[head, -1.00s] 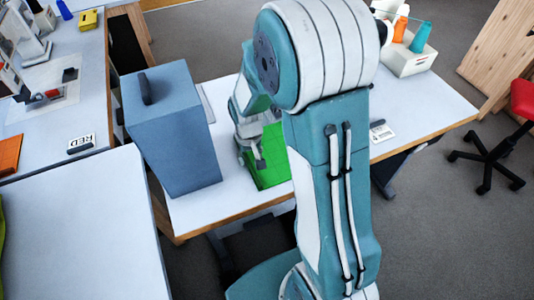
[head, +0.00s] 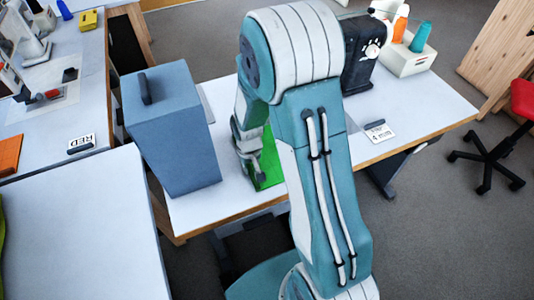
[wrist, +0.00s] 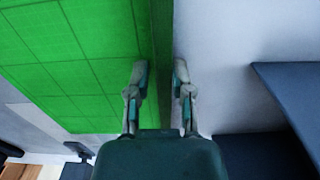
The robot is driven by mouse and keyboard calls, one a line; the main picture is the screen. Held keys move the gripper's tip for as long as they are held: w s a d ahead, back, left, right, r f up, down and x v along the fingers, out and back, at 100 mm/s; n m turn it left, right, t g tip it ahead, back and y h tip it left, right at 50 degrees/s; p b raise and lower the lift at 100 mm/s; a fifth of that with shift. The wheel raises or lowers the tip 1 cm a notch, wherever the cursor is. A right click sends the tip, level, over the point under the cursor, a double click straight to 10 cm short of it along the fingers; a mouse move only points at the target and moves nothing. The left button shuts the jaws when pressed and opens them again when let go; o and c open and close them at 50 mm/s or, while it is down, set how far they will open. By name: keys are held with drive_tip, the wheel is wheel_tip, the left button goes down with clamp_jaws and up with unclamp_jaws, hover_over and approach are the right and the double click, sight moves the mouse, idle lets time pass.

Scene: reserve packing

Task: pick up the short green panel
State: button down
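The green panel (head: 268,162) is on the white table, partly hidden behind my arm in the head view. In the wrist view its gridded green face (wrist: 70,55) fills the upper left, with a darker green edge strip running beside it. My gripper (wrist: 160,73) is open. Its left fingertip overlaps the green face and its right fingertip is over the pale table, with the dark edge strip between them. I cannot tell whether the fingers touch the panel. In the head view my gripper (head: 252,162) is at the panel's left side.
A blue-grey box (head: 172,130) with a dark handle stands close on the left. A black device (head: 361,52) and a white bin (head: 405,58) with bottles are at the back right. A numbered card (head: 379,132) lies near the table's right front edge.

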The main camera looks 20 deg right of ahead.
drive_tip(key=shift+s+f, duration=0.15)
drive_tip(key=shift+s, duration=0.1)
wheel_tip(320, 180, up, 10)
drive_tip(key=shift+w, duration=0.2)
idle(0.5)
drive_tip(key=shift+r, duration=0.2)
wheel_tip(320, 180, up, 7)
idle(1.2)
drive_tip(key=shift+f, duration=0.15)
